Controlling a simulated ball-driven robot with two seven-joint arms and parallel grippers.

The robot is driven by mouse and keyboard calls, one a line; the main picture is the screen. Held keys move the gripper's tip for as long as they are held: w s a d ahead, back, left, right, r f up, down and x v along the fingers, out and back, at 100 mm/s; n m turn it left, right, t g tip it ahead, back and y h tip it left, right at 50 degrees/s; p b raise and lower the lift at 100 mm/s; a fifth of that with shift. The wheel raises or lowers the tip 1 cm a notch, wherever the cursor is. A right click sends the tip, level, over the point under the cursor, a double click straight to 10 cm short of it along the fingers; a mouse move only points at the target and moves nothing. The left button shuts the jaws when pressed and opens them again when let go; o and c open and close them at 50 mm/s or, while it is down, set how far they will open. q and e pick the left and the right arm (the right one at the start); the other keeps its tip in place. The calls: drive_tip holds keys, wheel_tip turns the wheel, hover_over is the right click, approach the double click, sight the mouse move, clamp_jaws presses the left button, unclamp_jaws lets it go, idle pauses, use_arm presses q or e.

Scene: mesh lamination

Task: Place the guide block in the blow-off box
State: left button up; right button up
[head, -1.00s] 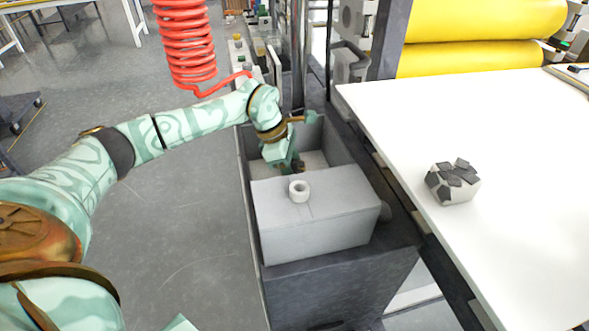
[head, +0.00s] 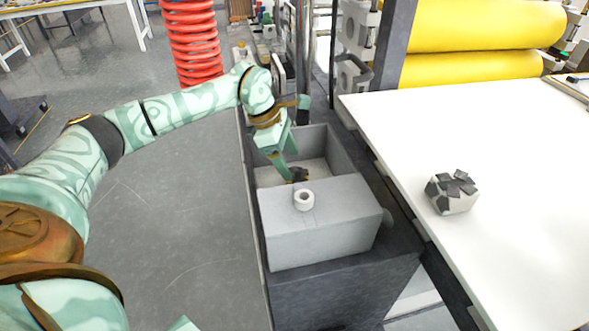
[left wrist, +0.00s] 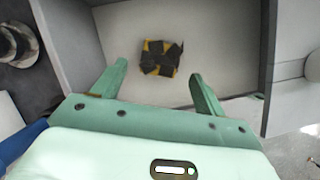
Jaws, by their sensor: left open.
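A small yellow block with dark patches (left wrist: 160,58) lies on the pale floor of the open grey blow-off box (head: 340,150). In the head view it shows only as a dark bit (head: 299,174) by my left fingertips, partly hidden. My left gripper (head: 290,170) reaches into the box from above. In the left wrist view its fingers (left wrist: 159,70) are spread, with the block just past and between the tips; nothing is held. A white block with dark patches (head: 452,193) sits on the white table. My right gripper is not in view.
The white table (head: 500,250) stands to the right, below yellow rollers (head: 470,68). A red coiled hose (head: 193,45) hangs behind my left arm.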

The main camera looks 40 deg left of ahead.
use_arm(q)
drive_tip(key=p+v, duration=0.1)
drive_tip(key=v, duration=0.4)
drive_tip(key=shift+a+r, duration=0.15)
drive_tip(key=shift+r, duration=0.25)
idle(0.7)
